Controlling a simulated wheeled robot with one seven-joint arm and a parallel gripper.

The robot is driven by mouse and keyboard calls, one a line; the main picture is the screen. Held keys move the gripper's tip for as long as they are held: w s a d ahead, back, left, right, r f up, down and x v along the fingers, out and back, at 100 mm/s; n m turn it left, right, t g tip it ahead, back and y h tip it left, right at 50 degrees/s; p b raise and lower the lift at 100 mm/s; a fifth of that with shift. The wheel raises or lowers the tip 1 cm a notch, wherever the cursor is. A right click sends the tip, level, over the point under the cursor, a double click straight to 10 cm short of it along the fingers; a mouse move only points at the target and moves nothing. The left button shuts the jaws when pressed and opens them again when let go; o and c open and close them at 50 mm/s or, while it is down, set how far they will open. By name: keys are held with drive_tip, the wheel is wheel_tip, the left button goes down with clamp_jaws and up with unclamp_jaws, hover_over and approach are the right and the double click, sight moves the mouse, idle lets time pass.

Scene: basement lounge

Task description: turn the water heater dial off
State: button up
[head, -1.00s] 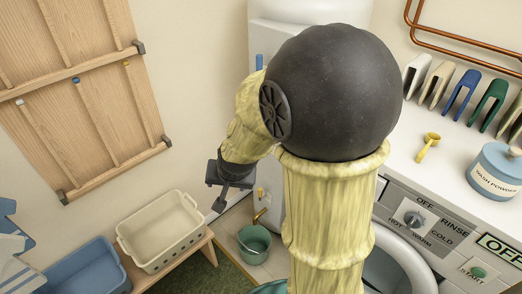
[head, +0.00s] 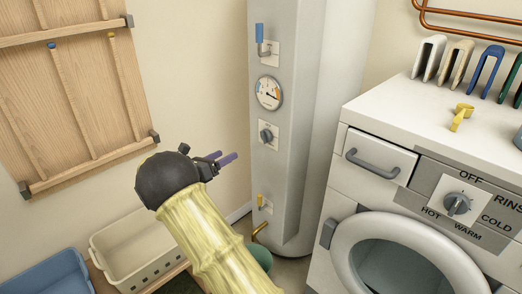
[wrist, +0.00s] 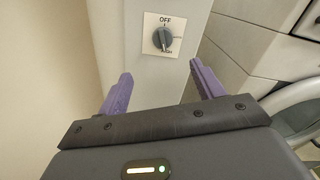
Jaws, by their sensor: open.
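The water heater (head: 288,190) is a tall grey-white unit against the back corner. Its dial (head: 266,136) is a dark grey knob on a square white plate. In the wrist view the dial (wrist: 163,39) shows OFF printed above it and a small, blurred word at lower right. The knob's pale mark appears toward that lower word, away from OFF. My gripper (head: 228,157) is in front of the heater, left of and below the dial in the head view. Its purple fingers (wrist: 160,84) are apart and empty, with the dial beyond them, not touched.
A round gauge (head: 269,93) and blue-handled valve (head: 260,34) sit above the dial, and a yellow-handled tap (head: 260,201) below. A washing machine (head: 400,150) with its own similar knob (head: 457,204) stands right. A cream basket (head: 128,247) is lower left.

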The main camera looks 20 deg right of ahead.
sight(262, 137)
drive_tip(key=shift+s, duration=0.15)
drive_tip(key=shift+d, duration=0.1)
drive_tip(key=x, duration=1.7)
drive_tip(key=shift+d, duration=0.15)
drive_tip(key=c, duration=1)
